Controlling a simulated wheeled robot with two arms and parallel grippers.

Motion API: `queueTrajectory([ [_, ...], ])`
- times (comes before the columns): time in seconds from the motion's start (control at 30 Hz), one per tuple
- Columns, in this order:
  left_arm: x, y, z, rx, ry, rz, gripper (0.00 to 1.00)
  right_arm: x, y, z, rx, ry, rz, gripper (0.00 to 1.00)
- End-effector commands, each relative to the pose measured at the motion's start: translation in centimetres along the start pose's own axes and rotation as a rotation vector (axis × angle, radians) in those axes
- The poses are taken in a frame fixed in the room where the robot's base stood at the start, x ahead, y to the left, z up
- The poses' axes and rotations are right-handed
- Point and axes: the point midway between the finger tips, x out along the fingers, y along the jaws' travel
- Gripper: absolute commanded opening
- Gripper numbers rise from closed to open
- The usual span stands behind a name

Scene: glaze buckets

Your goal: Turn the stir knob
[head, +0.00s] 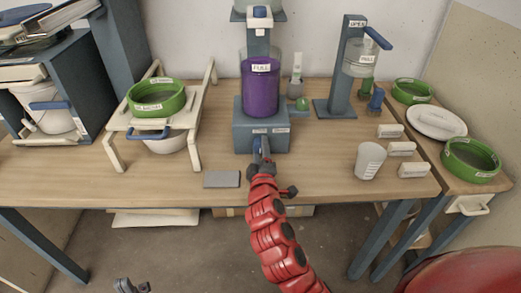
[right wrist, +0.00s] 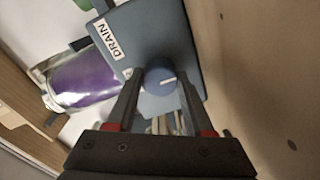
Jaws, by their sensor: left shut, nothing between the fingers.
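A blue round knob (right wrist: 160,77) with a white pointer line is on the front of the blue-grey machine base (head: 240,140). A DRAIN label (right wrist: 108,38) shows beside it in the right wrist view; two labels on the base in the head view are too small to read. My right gripper (right wrist: 161,82) has one finger on each side of the knob, very close to it; whether they touch it I cannot tell. In the head view my right gripper (head: 263,158) hides most of the knob. My left gripper (head: 131,286) is shut and empty, low at the left, away from the table.
A purple container (head: 261,90) labelled FULL stands on the base. A grey block (head: 221,179) and a white cup (head: 370,160) are on the table. A white rack (head: 113,122) with a green sieve (head: 157,97) stands left, a blue dispenser stand (head: 342,85) right.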

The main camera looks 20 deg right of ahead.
Motion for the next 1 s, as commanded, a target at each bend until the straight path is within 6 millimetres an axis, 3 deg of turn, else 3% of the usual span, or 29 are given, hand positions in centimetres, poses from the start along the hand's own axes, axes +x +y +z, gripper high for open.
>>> queueTrajectory([
  [0.03, 0.0, 0.0, 0.0, 0.000, 0.000, 0.000, 0.00, 0.0, 0.0, 0.0, 0.000, 0.000, 0.000, 0.62],
  [0.13, 0.0, 0.0, 0.0, 0.000, 0.000, 0.000, 0.00, 0.0, 0.0, 0.0, -0.001, 0.000, 0.000, 0.80],
  [0.17, 0.0, 0.0, 0.0, 0.000, 0.000, 0.000, 0.00, 0.0, 0.0, 0.0, -0.001, 0.000, 0.000, 0.81],
  [0.57, -0.1, 0.0, 0.0, 0.000, 0.000, 0.000, 0.00, -0.9, -0.2, 0.1, -0.003, 0.000, -0.002, 0.81],
  [0.8, -0.5, 0.0, 0.1, 0.000, 0.000, 0.000, 0.00, -6.0, -0.3, 0.0, -0.002, 0.003, -0.005, 0.81],
  [0.93, 0.8, 0.0, -0.1, 0.000, 0.000, 0.000, 0.00, -9.0, 0.0, -0.1, -0.003, 0.002, -0.007, 0.81],
  [1.0, 2.6, -0.1, -0.5, 0.000, 0.000, 0.000, 0.00, -10.3, 0.5, -0.4, -0.002, -0.001, -0.010, 0.81],
])
